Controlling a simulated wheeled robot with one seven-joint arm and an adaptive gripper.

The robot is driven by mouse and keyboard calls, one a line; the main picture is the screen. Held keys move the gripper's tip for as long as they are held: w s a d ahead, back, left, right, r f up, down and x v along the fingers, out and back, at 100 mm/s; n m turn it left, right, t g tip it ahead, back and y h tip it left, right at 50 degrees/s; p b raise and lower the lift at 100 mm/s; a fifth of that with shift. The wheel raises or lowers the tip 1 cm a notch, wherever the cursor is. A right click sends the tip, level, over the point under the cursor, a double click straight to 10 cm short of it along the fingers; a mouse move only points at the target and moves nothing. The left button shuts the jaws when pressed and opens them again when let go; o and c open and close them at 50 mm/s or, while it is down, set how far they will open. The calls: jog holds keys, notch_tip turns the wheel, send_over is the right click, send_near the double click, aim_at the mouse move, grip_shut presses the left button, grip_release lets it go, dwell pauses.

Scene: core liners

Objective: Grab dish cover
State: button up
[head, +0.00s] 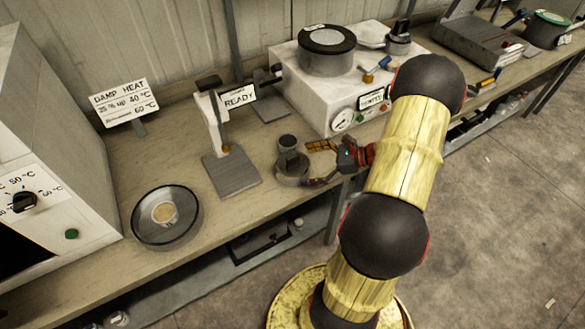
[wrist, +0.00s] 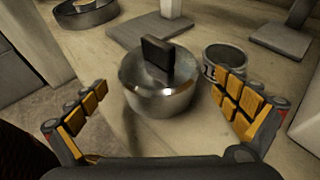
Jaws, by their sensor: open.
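A round metal cover (wrist: 160,92) with a dark block-shaped handle (wrist: 158,55) stands upright on the bench in the wrist view. In the head view the cover (head: 291,170) is near the bench's front edge, just left of my gripper (head: 320,164). In the wrist view my gripper (wrist: 157,118) is open. Its orange-padded fingers are on either side of the cover, with visible gaps between the pads and the metal. A shallow round dish (head: 140,231) with a tan disc inside lies farther left on the bench.
A small metal cup (wrist: 212,62) stands close behind the right finger. A grey-based stand (head: 232,178) with a READY sign is left of the cover. A white machine (head: 300,84) stands behind. Clear bench lies between the stand and the dish.

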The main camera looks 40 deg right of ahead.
aim_at(293, 166)
jog(key=b+x, duration=0.1)
jog(key=x, duration=0.4)
jog(key=shift+s+b, duration=0.1)
jog(key=shift+b, duration=0.3)
jog(key=shift+c, duration=0.5)
jog(key=c, duration=0.7)
jog(key=shift+c, duration=0.5)
